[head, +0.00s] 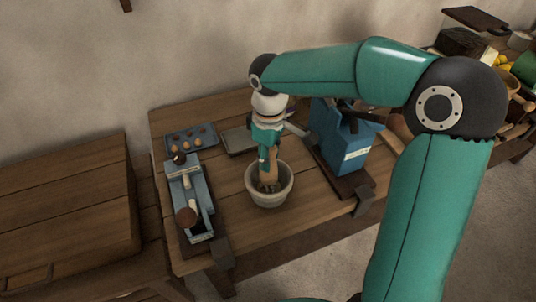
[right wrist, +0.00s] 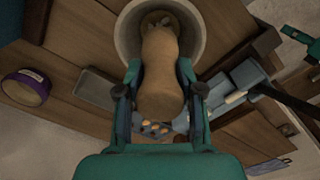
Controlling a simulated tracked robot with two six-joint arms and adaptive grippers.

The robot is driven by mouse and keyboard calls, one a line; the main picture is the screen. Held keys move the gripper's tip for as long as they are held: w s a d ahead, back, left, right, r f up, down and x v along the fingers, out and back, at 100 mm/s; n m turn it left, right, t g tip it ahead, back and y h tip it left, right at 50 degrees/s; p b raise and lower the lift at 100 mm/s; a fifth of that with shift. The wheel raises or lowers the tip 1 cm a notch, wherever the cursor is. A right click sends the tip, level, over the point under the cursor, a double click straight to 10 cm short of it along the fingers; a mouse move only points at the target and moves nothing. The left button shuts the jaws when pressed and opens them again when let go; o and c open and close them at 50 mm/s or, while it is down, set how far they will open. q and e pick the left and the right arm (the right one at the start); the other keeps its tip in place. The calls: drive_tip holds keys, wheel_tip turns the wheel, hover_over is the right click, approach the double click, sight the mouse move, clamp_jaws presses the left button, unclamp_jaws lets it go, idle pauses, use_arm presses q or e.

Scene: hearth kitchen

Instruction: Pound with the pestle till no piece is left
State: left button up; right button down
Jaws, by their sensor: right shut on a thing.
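The pale stone mortar (head: 286,192) stands on the wooden table, and it also shows in the right wrist view (right wrist: 124,38). My right gripper (head: 266,152) is shut on the upper part of the wooden pestle (head: 268,170) and holds it nearly upright. In the right wrist view the pestle (right wrist: 160,65) sits between the two fingers, with its lower end inside the mortar. Small pieces show in the bowl around the pestle's foot, but their size and number are hard to tell. My left gripper is out of view.
A blue tool with wooden knobs (head: 192,201) stands left of the mortar. Behind are a tray with brown round things (head: 205,132) and a grey tray (head: 238,140). A blue box-like device (head: 343,148) stands close on the right. Bare tabletop lies in front of the mortar.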

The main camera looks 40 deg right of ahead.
drive_tip(key=shift+f, duration=0.15)
drive_tip(key=shift+f+b, duration=1.25)
drive_tip(key=shift+f, duration=0.2)
drive_tip(key=shift+r, duration=0.15)
drive_tip(key=shift+r, duration=0.1)
wheel_tip(320, 180, up, 4)
drive_tip(key=p, duration=0.4)
drive_tip(key=shift+r, duration=0.15)
drive_tip(key=shift+f+b, duration=0.6)
drive_tip(key=shift+f, duration=0.2)
